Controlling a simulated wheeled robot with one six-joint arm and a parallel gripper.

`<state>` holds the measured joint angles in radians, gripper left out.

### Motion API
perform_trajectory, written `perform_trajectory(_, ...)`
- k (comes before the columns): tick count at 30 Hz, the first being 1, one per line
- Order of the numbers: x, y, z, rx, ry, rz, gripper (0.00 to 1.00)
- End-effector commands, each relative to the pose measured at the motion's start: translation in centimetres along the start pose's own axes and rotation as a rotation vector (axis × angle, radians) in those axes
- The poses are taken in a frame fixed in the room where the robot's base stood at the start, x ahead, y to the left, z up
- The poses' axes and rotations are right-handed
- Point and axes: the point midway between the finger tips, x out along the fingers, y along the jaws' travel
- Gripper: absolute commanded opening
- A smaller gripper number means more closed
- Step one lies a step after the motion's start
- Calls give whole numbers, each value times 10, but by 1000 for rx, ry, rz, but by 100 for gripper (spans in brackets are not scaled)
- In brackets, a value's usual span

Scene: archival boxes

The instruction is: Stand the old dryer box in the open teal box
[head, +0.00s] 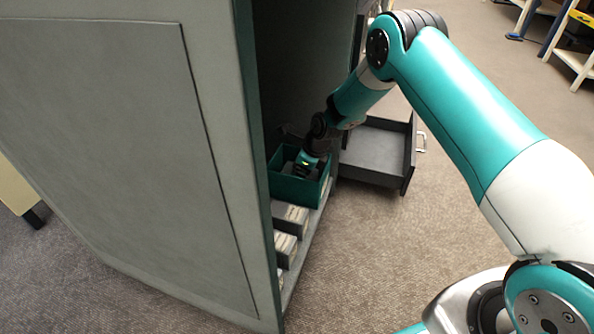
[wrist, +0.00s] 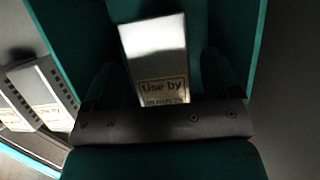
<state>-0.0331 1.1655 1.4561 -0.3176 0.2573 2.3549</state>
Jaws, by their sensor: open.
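The open teal box (head: 298,190) stands on the low shelf inside the cabinet. It also shows in the wrist view, where its teal wall (wrist: 58,40) runs along the left. A pale box (wrist: 153,45) with a "Use by" label, which looks like the old dryer box, is inside the teal box. My gripper (head: 305,165) reaches down into the teal box. In the wrist view my gripper (wrist: 158,66) is open, with one dark finger on each side of the pale box and gaps visible. The pale box's lower end is hidden behind the gripper body.
Several grey boxes with pale labels (head: 289,216) stand in a row on the shelf in front of the teal box. The cabinet's large side panel (head: 110,150) is close on the left. An open grey drawer (head: 377,150) juts out at right. Carpet (head: 370,255) in front is clear.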

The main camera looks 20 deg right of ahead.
Motion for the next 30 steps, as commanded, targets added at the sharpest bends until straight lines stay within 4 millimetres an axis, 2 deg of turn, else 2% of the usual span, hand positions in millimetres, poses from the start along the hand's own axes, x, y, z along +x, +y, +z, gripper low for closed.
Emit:
perform_trajectory(1,-21,-1,3,2,0,-1,83)
perform_trajectory(6,-58,0,3,1,0,-1,83)
perform_trajectory(10,-78,0,2,1,0,-1,83)
perform_trajectory(15,-92,1,2,-11,0,1,83)
perform_trajectory(17,-102,4,8,-55,-3,3,83)
perform_trajectory(19,-122,14,19,-167,-5,13,83)
perform_trajectory(23,-186,54,47,-545,-17,44,83)
perform_trajectory(25,-227,86,58,-807,-30,67,83)
perform_trajectory(27,-264,120,62,-1068,-45,90,83)
perform_trajectory(30,-308,165,60,-1403,-73,116,83)
